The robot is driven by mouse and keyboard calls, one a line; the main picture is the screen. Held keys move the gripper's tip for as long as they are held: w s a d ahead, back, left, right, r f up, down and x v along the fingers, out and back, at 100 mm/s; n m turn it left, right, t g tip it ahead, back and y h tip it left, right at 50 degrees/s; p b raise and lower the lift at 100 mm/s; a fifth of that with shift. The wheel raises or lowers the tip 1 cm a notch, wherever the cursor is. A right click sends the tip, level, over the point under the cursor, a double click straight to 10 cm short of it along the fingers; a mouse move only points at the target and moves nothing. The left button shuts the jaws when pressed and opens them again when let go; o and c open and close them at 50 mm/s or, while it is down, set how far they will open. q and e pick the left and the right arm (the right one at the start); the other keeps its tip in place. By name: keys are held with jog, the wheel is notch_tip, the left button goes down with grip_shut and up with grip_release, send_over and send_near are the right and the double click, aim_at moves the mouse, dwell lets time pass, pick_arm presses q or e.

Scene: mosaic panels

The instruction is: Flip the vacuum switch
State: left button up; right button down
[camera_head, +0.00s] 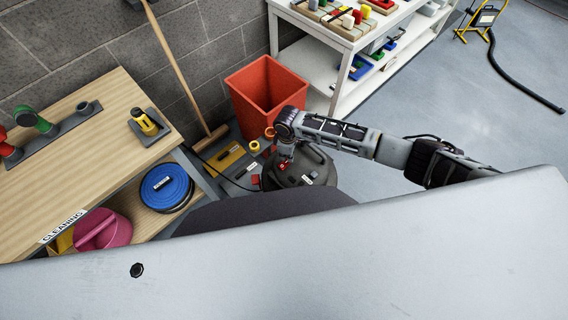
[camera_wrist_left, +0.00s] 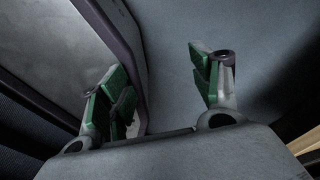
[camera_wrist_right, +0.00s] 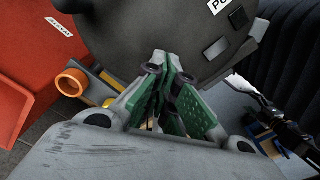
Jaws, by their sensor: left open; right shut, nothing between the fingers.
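The vacuum (camera_head: 318,160) is a dark grey round body on the floor, beside the red-orange bin. It also fills the top of the right wrist view (camera_wrist_right: 150,30), with a partly cut-off white label (camera_wrist_right: 218,5) and a small black piece beside it. I cannot tell whether that piece is the switch. My right gripper (camera_head: 285,163) points down at the vacuum's left part; its green-padded fingers (camera_wrist_right: 168,72) are shut and empty, close to the body. Contact cannot be told. My left gripper (camera_wrist_left: 163,78) is open and empty, outside the head view.
The red-orange bin (camera_head: 262,88) stands behind the vacuum. A wooden workbench (camera_head: 90,150) is at the left, with a blue hose coil (camera_head: 167,187) and a pink container (camera_head: 103,229) below. A broom (camera_head: 172,60) leans on the wall. A white shelf (camera_head: 345,48) stands behind; open floor lies right.

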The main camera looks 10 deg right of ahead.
aim_at(284, 164)
jog(key=shift+f, duration=0.25)
pick_arm(q)
jog(key=shift+w+d+f, duration=0.1)
jog(key=shift+w, duration=0.95)
jog(key=shift+s, duration=0.1)
pick_arm(e)
jog(key=shift+f, duration=0.4)
pick_arm(q)
jog(key=shift+s+a+f+b, duration=0.25)
jog(key=shift+s+b, duration=0.05)
jog(key=shift+s, duration=0.3)
pick_arm(e)
jog(key=shift+f, duration=0.1)
pick_arm(q)
jog(key=shift+d+f, duration=0.15)
jog(key=shift+d, duration=0.1)
pick_arm(e)
jog(key=shift+f, duration=0.35)
pick_arm(q)
jog(key=shift+a, duration=0.15)
